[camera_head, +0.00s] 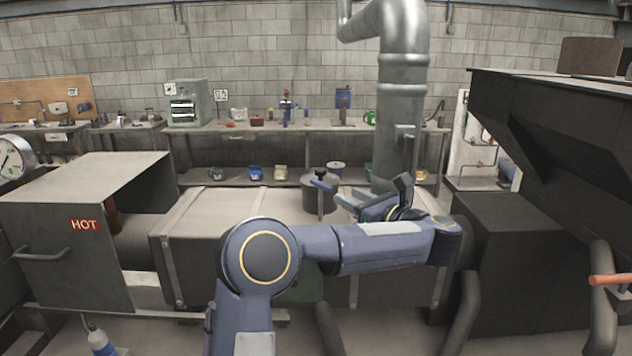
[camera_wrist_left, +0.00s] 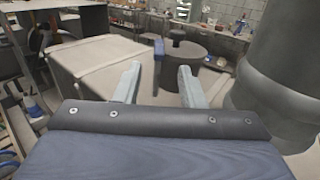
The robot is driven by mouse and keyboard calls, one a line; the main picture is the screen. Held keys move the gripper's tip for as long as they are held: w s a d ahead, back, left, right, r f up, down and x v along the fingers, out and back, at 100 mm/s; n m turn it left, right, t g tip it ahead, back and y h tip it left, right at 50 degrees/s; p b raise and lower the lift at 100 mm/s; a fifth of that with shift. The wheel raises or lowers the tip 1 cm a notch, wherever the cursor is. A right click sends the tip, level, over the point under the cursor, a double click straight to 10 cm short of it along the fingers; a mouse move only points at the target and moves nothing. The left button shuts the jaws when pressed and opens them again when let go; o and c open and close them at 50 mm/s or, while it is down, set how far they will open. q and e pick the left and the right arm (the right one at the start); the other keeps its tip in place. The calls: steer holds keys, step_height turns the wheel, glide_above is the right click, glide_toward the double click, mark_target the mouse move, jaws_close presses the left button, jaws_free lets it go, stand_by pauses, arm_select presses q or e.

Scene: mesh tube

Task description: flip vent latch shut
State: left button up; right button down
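A blue-tipped lever (camera_head: 322,185), which looks like the vent latch, stands on a thin post in front of a dark round canister with a black knob (camera_head: 318,170). My left gripper (camera_head: 349,203) is just right of the lever, its pale fingers pointing left toward it. In the left wrist view the fingers are spread, with an empty gap between them (camera_wrist_left: 159,70). The blue lever (camera_wrist_left: 159,47) stands upright beyond that gap, apart from both fingers, with the canister (camera_wrist_left: 185,62) behind and right of it. My right gripper is not in view.
A thick metal duct (camera_head: 397,150) rises close behind my left wrist. A long beige-topped casing (camera_head: 215,215) lies below, with a box marked HOT (camera_head: 65,235) at left. A dark hopper (camera_head: 560,120) fills the right. A workbench (camera_head: 250,125) lines the back wall.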

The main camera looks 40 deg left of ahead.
mark_target(331, 189)
arm_select(q)
steer(key=p+x, duration=0.3)
steer(key=x, duration=0.4)
steer(key=shift+s+r+p, duration=0.1)
steer(key=shift+r+p, duration=0.05)
steer(key=shift+p, duration=0.15)
steer(key=shift+a+f, duration=0.2)
steer(key=shift+a, duration=0.35)
jaws_close()
